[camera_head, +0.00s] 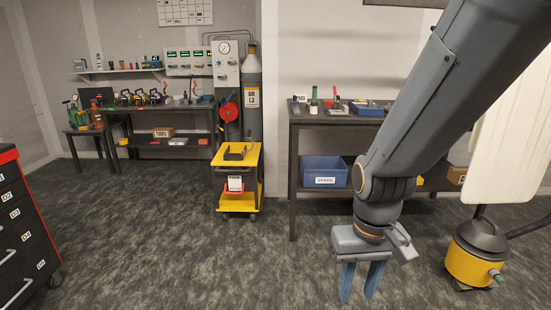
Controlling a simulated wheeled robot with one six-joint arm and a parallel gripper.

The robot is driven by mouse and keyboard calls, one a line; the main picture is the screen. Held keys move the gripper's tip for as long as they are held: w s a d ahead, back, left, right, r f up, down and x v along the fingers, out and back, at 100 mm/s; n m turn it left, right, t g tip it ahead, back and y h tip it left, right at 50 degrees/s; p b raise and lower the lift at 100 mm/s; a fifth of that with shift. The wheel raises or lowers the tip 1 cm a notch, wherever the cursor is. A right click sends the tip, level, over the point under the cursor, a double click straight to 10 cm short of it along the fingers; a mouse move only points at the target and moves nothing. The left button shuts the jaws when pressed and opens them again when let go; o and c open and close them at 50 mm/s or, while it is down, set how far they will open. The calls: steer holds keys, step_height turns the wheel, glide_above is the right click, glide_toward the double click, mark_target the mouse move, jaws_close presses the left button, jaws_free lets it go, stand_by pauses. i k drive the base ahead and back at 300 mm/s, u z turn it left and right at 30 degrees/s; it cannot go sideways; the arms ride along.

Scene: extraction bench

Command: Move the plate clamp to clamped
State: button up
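My gripper (358,290) hangs in front of the dark bench at right centre, pointing down at the floor. Its two blue-grey fingers are apart with nothing between them. I cannot tell for certain which thing is the plate clamp.
A dark bench (318,121) with small tools and a blue bin (325,170) stands behind my gripper. A yellow vacuum (467,266) is at right, a drawer cabinet (24,240) at left. Another workbench (165,108) lines the back. The carpet (170,260) at front centre is clear.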

mark_target(336, 94)
steer(key=z, duration=0.1)
steer(key=i, duration=3.2)
steer(key=z, duration=0.1)
